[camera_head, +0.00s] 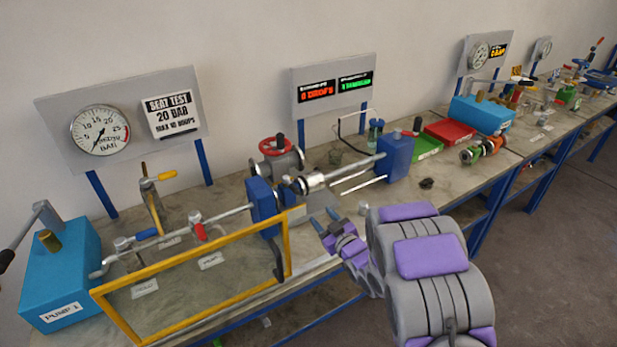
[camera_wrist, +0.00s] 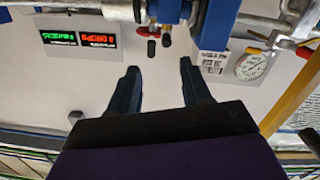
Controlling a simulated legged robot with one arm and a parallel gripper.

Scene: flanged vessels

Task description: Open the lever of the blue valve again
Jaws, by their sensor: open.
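The blue lever (camera_head: 145,234) sits on a small valve body (camera_head: 123,244) at the left of the bench in the head view, points to the right, and lies behind the yellow frame's top bar. My gripper (camera_head: 325,221) is open and empty, in front of the bench, well to the right of the blue lever and right of the yellow frame. In the wrist view my open gripper (camera_wrist: 158,70) has nothing between its two fingers. I cannot make out the blue lever for certain there.
A yellow frame (camera_head: 195,262) stands along the bench's front edge before the valves. A red lever (camera_head: 198,230) and a yellow lever (camera_head: 160,176) are close to the blue one. A blue flange block (camera_head: 264,207) stands between my gripper and them. Pump 1 (camera_head: 62,275) is far left.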

